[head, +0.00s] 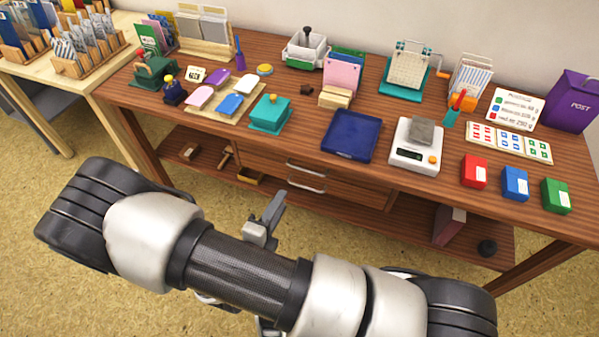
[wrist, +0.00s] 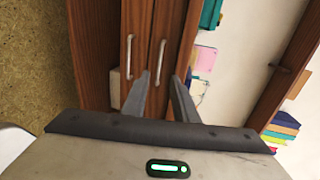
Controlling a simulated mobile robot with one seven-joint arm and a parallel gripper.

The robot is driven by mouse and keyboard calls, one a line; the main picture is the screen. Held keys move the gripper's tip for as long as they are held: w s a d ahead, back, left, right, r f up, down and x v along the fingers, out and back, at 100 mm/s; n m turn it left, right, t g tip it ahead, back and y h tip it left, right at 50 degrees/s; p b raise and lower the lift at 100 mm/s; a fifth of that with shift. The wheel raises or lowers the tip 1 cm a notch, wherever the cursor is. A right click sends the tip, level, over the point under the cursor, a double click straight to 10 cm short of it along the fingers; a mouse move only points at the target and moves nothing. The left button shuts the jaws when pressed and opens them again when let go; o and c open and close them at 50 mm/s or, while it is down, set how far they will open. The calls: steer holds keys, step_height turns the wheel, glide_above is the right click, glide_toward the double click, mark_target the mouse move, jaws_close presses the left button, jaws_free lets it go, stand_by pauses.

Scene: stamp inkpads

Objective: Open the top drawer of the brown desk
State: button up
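The brown desk (head: 225,150) stands ahead of my arm, with two drawers under its top, one above the other. The top drawer's metal handle (head: 307,166) and the lower handle (head: 306,186) show in the head view. Both drawers look shut. The wrist view is turned sideways: the top drawer's handle (wrist: 158,62) is right of the lower one (wrist: 129,57). My gripper (wrist: 163,78) is open and empty, its fingers apart and pointing at the drawer fronts. The top handle lies between the fingertips in that picture; contact is not visible. My gripper (head: 273,208) is partly hidden by my arm in the head view.
The desk top holds a blue tray (head: 351,135), a white scale (head: 416,145), a teal stamp pad (head: 270,114) and several coloured boxes. A lower shelf (head: 370,222) holds small items. A pale table (head: 75,70) stands at left. The floor before the desk looks clear.

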mark_target(300, 169)
steer(key=b+x, duration=0.2)
steer(key=x, duration=1.2)
steer(key=shift+w, duration=0.1)
jaws_close()
steer(key=shift+r, duration=0.1)
stand_by(0.8)
